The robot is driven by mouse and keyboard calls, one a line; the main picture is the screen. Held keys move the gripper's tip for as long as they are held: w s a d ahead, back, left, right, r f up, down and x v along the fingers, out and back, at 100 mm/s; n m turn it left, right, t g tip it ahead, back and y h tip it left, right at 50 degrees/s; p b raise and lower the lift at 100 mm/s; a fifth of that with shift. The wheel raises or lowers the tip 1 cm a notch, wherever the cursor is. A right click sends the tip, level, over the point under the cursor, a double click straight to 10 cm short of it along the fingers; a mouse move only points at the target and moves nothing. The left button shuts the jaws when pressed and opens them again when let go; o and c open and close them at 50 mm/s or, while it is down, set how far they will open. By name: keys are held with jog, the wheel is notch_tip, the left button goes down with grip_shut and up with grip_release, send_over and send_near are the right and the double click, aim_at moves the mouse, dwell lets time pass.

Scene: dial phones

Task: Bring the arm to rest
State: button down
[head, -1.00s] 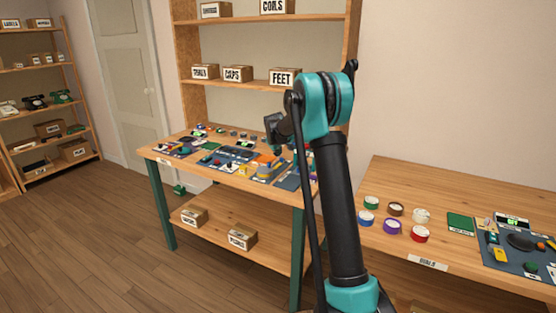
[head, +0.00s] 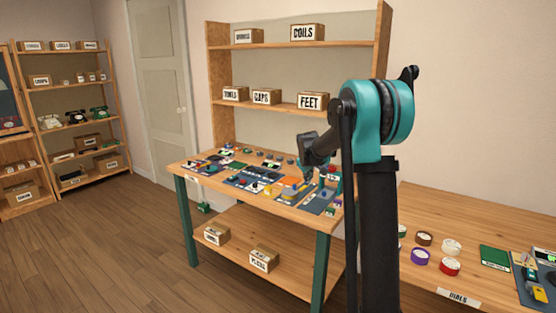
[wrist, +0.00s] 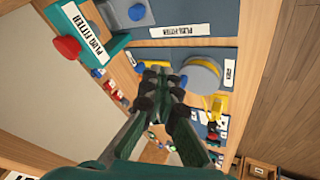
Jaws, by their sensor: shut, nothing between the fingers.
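My arm stands up in the right half of the head view, bent at a teal elbow. My gripper (wrist: 160,75) shows in the wrist view with its fingers together and nothing between them. In the head view my gripper (head: 308,176) is small and partly hidden, over the right part of the workbench (head: 190,168). In the wrist view a teal block labelled "plug fitter" with a red knob (wrist: 67,46) is at upper left of the fingers, and a grey round part with a yellow piece (wrist: 202,75) is to their right.
A shelf with boxes labelled coils (head: 307,32) and feet (head: 312,102) rises behind the bench. A second table (head: 440,215) with tape-like rings stands at right. Shelves with telephones (head: 76,117) are at far left. The floor (head: 110,240) at left is clear.

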jog(key=s+f+m+g, duration=0.1)
jog(key=s+f, duration=0.3)
jog(key=s, duration=1.2)
jog(key=s+d+f+m+y, duration=0.1)
jog(key=s+f, duration=0.3)
jog(key=s, duration=1.1)
jog(key=s+d+f+m+g, duration=0.1)
jog(key=s+f+m, duration=0.2)
jog(key=s, duration=1.3)
jog(key=shift+s+f+g, duration=0.3)
jog(key=shift+s+f, duration=0.05)
jog(key=shift+f, duration=0.35)
jog(key=shift+d, duration=0.1)
